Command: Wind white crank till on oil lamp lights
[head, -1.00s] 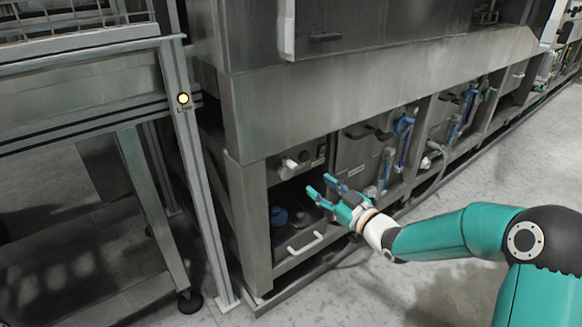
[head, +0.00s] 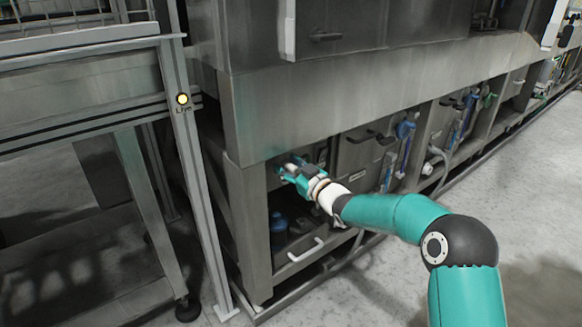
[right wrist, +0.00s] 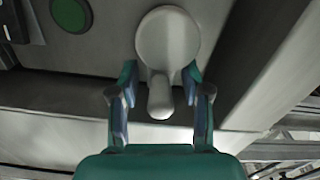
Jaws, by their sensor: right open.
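The white crank (right wrist: 167,45) is a round knob with a short handle on a grey panel in the right wrist view. In the head view it shows as a small pale spot (head: 289,167) by the gripper. My right gripper (right wrist: 160,92) is open, with one finger on each side of the crank's handle and a gap showing on both sides. In the head view my right gripper (head: 284,170) hides most of the panel. A round green lamp or button (right wrist: 70,14) sits left of the crank. No oil lamp label is readable. My left gripper is out of view.
A lit yellow lamp marked "Live" (head: 183,99) is on the frame post at left. Below the panel is an open bay with a blue container (head: 278,222) and a white handle (head: 306,250). The machine's steel post (head: 248,220) stands left of the bay.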

